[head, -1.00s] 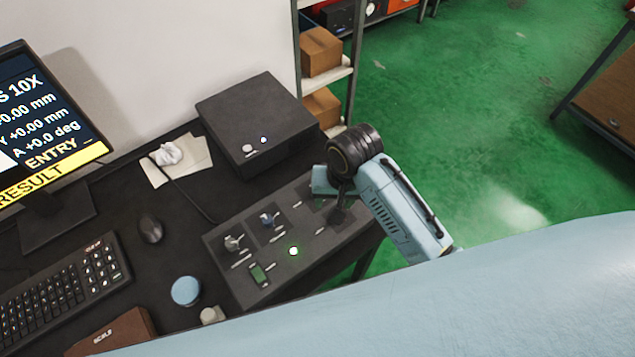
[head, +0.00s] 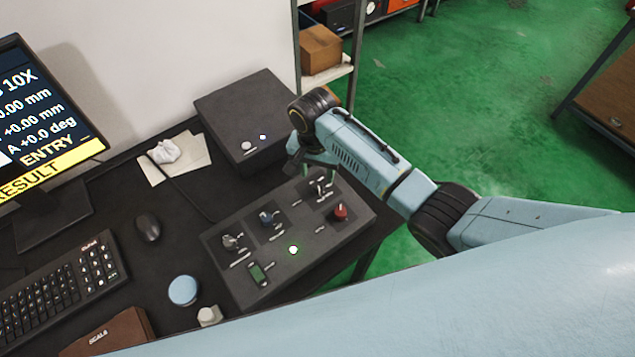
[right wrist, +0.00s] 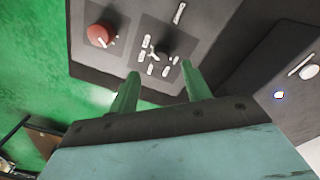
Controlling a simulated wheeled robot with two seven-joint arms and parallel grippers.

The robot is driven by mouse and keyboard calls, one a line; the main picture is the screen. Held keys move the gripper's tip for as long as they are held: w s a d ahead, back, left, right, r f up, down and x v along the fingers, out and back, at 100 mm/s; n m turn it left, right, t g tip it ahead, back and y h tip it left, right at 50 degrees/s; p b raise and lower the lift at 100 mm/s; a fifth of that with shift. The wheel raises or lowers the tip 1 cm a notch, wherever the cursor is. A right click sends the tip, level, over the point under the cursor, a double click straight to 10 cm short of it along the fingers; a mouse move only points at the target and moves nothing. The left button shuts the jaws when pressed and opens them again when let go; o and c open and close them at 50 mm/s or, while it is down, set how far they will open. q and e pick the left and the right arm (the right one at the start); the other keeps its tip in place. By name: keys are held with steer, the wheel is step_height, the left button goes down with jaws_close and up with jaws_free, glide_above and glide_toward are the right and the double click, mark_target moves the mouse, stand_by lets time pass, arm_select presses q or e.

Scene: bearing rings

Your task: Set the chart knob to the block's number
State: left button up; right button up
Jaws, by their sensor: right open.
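The control panel (head: 285,270) lies on the dark desk with a grey knob (head: 232,243), a blue knob (head: 267,218), a red knob (head: 340,212) and a dark knob (head: 320,188). The labels are too small to tell which is the chart knob. My right gripper (head: 314,163) is over the panel's far right part, close to the dark knob. In the right wrist view its green fingers (right wrist: 160,74) are apart and empty, pointing at the dark knob (right wrist: 165,48), with the red knob (right wrist: 98,35) to the left. I cannot make out a numbered block. My left gripper is out of view.
A black box (head: 245,115) stands behind the panel. A monitor (head: 45,105), keyboard (head: 60,285), mouse (head: 148,228), blue round object (head: 184,291) and brown case (head: 115,335) are on the left. White crumpled cloth (head: 165,151) lies on paper. Green floor is right of the desk.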

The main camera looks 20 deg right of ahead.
mark_target(318, 185)
steer(key=shift+f+b, duration=0.45)
steer(key=shift+f, duration=1.9)
steer(key=c, duration=1)
